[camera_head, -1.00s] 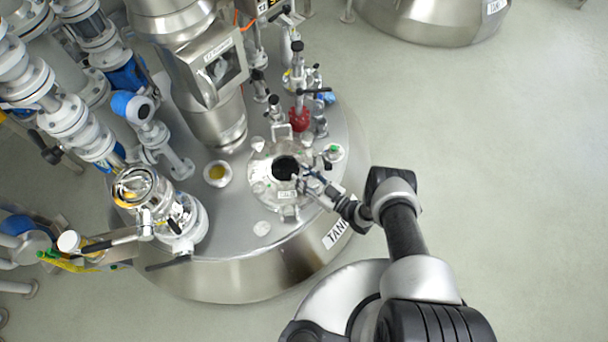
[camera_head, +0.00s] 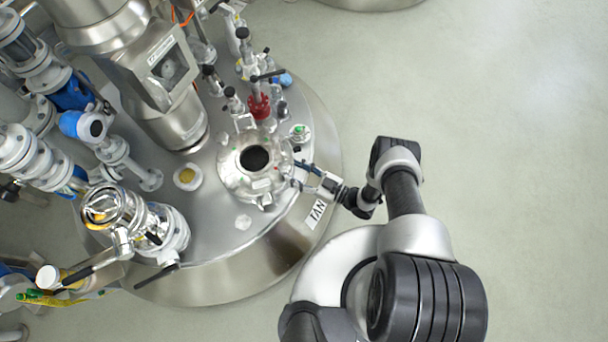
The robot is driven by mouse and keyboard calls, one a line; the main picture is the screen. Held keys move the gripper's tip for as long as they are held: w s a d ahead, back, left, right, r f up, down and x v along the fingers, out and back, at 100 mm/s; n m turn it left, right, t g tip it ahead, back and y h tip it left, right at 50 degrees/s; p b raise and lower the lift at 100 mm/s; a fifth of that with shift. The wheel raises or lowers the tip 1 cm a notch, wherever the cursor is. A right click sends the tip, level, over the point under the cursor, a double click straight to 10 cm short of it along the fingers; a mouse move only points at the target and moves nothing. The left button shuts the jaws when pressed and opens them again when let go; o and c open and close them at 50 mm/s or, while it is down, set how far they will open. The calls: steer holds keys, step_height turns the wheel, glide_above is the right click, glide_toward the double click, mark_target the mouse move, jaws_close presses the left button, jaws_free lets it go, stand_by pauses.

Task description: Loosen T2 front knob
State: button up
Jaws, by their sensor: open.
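The tank (camera_head: 215,245) has a round steel manway cover (camera_head: 233,180) on its top, with a dark round opening (camera_head: 255,159) in its middle. Small clamp knobs sit around the cover's rim; one of them (camera_head: 265,200) is at its near side. Which one is the T2 front knob I cannot tell for sure; the tank label is partly hidden by my arm. My gripper (camera_head: 297,175) is open, with its fingers just right of the cover's rim. I see nothing held in it. Whether a finger touches the rim is too small to tell.
A red valve (camera_head: 260,106) and upright fittings stand behind the cover. A sight glass column (camera_head: 170,75) rises behind left. A glass-topped fitting (camera_head: 135,220) with a black handle stands at the left. Clear floor (camera_head: 500,150) lies to the right.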

mark_target(291, 170)
steer(key=shift+v, duration=1.55)
steer(key=shift+o, duration=0.3)
